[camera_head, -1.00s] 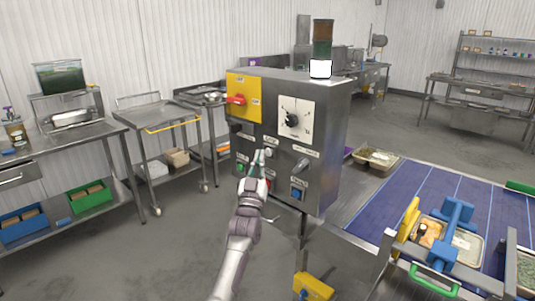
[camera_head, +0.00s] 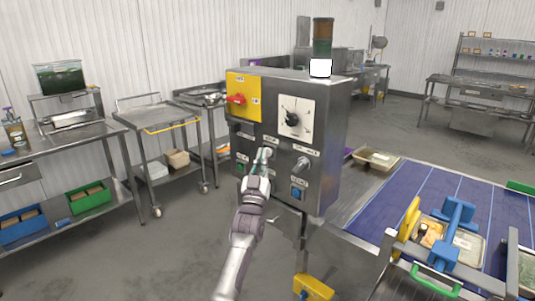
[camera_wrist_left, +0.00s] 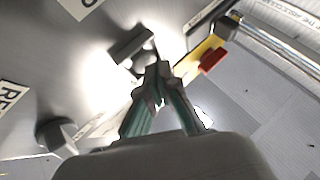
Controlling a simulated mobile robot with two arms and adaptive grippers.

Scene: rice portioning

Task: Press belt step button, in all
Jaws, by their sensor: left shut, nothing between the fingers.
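A grey control cabinet (camera_head: 325,150) stands in the middle of the head view. I cannot read which is the belt step button. My left gripper (camera_head: 264,154) is shut and empty, its tips in front of the panel's middle. In the left wrist view its green fingers (camera_wrist_left: 161,75) meet beside a grey knob (camera_wrist_left: 140,48); contact is unclear. My right gripper is not in view.
A blue belt (camera_head: 395,205) runs at the right, with a tray (camera_head: 376,159) by the cabinet and a blue fixture (camera_head: 455,222) over other trays. A yellow box (camera_head: 313,287) is low in front. Steel carts (camera_head: 162,120) stand left.

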